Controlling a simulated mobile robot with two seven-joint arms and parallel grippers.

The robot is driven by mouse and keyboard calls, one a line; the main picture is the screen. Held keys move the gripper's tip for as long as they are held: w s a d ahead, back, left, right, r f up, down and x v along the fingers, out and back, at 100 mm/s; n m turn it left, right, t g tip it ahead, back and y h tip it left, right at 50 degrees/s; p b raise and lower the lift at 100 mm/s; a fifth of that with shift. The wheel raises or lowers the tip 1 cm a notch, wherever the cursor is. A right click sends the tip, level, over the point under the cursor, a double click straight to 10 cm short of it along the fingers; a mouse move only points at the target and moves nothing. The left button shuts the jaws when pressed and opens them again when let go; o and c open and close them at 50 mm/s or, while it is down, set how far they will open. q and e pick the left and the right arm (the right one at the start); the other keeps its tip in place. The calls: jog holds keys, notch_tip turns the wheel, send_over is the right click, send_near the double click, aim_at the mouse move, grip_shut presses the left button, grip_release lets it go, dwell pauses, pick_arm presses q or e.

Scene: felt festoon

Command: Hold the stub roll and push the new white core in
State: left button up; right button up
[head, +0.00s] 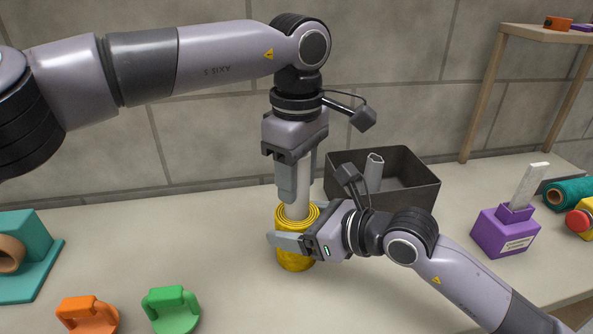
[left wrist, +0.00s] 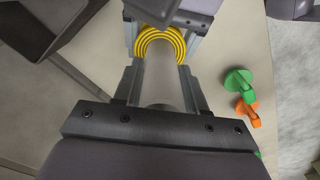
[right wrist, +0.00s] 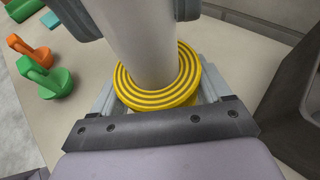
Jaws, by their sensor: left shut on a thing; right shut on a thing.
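The yellow stub roll (head: 294,260) stands upright on the table, with ringed layers showing at its top. My right gripper (head: 283,243) is shut around the roll from the right side. The white core (head: 298,196) stands upright, its lower end at the middle of the roll's top. My left gripper (head: 292,182) points down and is shut on the core. In the right wrist view the core (right wrist: 145,45) meets the roll (right wrist: 160,82) inside its rings. The left wrist view looks down along the core (left wrist: 162,80) to the roll (left wrist: 160,42). How deep the core sits is hidden.
A dark open bin (head: 415,196) with a grey piece (head: 374,172) in it stands behind right. A purple block (head: 505,232) with a pale bar stands at right. Orange (head: 88,316) and green (head: 173,311) handled pieces and a teal holder (head: 30,252) are at left.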

pick_arm(q)
jog(key=shift+f, duration=2.05)
jog(key=shift+r, duration=0.15)
jog(key=shift+r, duration=2.65)
jog(key=shift+f, duration=0.2)
jog(key=shift+f, duration=2.5)
jog(key=shift+r, duration=0.1)
